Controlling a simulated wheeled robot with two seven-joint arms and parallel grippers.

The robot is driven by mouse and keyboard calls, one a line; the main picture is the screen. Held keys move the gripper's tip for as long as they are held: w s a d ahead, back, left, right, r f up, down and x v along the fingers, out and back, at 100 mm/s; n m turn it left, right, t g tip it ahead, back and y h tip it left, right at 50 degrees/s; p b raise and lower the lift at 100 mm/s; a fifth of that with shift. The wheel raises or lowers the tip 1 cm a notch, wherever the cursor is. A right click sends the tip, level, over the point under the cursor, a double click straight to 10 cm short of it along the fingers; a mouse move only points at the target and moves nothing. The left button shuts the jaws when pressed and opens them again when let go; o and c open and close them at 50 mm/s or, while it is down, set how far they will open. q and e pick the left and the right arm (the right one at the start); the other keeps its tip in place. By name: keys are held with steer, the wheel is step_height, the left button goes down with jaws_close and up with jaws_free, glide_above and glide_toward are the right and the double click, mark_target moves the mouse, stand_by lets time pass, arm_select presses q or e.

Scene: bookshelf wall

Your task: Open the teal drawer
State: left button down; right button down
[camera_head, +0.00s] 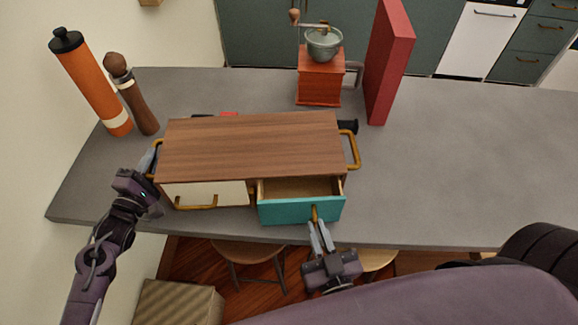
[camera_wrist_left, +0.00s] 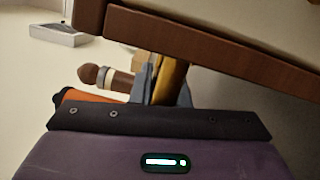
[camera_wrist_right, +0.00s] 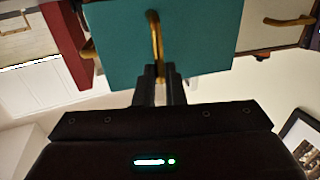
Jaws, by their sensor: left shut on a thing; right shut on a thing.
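A wooden cabinet (camera_head: 250,140) with a brown top stands on the grey counter. Its teal drawer (camera_head: 300,210), front right, is pulled partly out and its inside looks empty. My right gripper (camera_head: 315,222) is shut on the teal drawer's brass handle (camera_wrist_right: 156,45), in front of the drawer. The teal front (camera_wrist_right: 205,40) fills the top of the right wrist view. My left gripper (camera_head: 153,160) is shut on the brass side handle (camera_wrist_left: 170,78) at the cabinet's left end. The cream drawer (camera_head: 205,194) beside the teal one is closed.
An orange bottle (camera_head: 88,80) and a brown pepper mill (camera_head: 132,95) stand behind left. A coffee grinder (camera_head: 320,75) and a red panel (camera_head: 388,65) stand behind the cabinet. The grey counter (camera_head: 470,165) is clear at right. Stools (camera_head: 250,255) stand below the front edge.

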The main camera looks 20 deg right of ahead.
steer(key=shift+s+a+f, duration=0.1)
steer(key=shift+s+a, duration=0.15)
steer(key=shift+s, duration=1.05)
steer(key=shift+s+a+f, duration=0.1)
steer(key=shift+s+a, duration=0.1)
steer(key=shift+s, duration=1.05)
steer(key=c, duration=1.3)
jaws_free()
steer(key=shift+a+r, duration=0.1)
steer(key=shift+c, duration=0.2)
steer(key=s, duration=0.7)
steer(key=shift+s+a, duration=0.15)
steer(key=shift+s, duration=0.25)
